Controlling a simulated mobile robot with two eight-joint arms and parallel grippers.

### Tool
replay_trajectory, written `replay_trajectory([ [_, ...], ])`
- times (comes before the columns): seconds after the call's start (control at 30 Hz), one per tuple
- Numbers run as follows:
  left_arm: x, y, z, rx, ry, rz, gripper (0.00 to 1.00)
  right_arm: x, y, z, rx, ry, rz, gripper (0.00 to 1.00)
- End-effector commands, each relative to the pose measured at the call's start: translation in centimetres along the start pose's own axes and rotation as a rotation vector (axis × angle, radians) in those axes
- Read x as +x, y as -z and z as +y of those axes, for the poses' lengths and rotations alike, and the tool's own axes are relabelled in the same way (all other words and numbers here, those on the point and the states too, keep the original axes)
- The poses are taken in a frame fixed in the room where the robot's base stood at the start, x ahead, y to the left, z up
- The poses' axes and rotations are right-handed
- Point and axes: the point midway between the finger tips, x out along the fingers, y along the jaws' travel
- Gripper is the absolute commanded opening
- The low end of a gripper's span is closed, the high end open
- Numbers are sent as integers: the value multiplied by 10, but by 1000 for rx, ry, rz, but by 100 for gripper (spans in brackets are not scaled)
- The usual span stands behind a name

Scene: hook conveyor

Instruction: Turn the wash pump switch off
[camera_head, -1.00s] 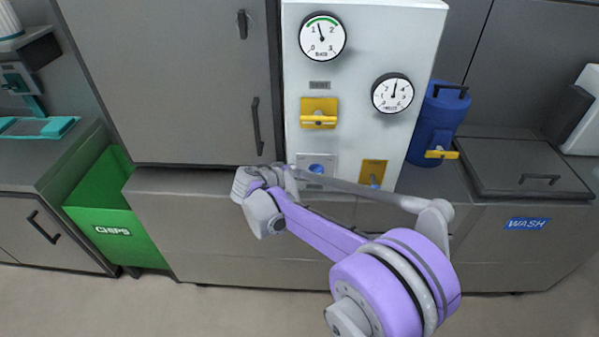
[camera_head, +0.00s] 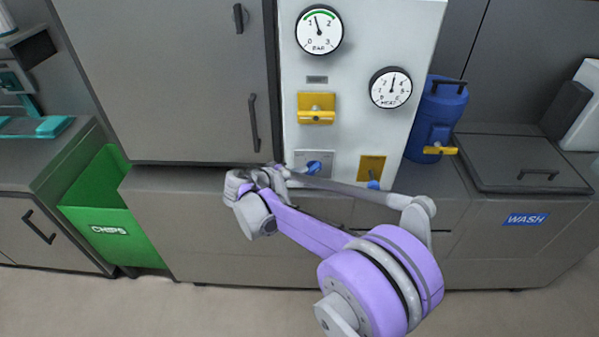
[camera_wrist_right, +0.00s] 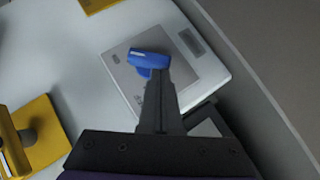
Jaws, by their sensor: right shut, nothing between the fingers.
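The switch with the blue handle (camera_head: 314,167) sits on a pale grey plate low on the white panel (camera_head: 345,130); I take it for the wash pump switch, though its label is unreadable. In the right wrist view, the blue handle (camera_wrist_right: 148,62) stands out from its plate (camera_wrist_right: 185,85). My right gripper (camera_wrist_right: 160,78) is shut and empty, its fingertips right at the handle; I cannot tell whether they touch it. In the head view my right wrist covers the area just left of and below the switch. My left gripper is not in view.
A yellow lever switch (camera_head: 316,108) and two gauges are above. A blue canister (camera_head: 437,120) and the wash lid (camera_head: 520,165) stand right. A green chips bin (camera_head: 112,215) is left.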

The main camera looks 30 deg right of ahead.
Motion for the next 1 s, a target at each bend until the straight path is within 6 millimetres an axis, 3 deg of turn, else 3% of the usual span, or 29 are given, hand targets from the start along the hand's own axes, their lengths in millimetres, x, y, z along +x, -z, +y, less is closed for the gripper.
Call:
replay_trajectory([
  [0.47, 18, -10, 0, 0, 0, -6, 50, 4, -4, -10, -131, -131, 0, 0],
  [1.0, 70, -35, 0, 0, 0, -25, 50, 15, -15, -26, -484, -485, -1, 0],
])
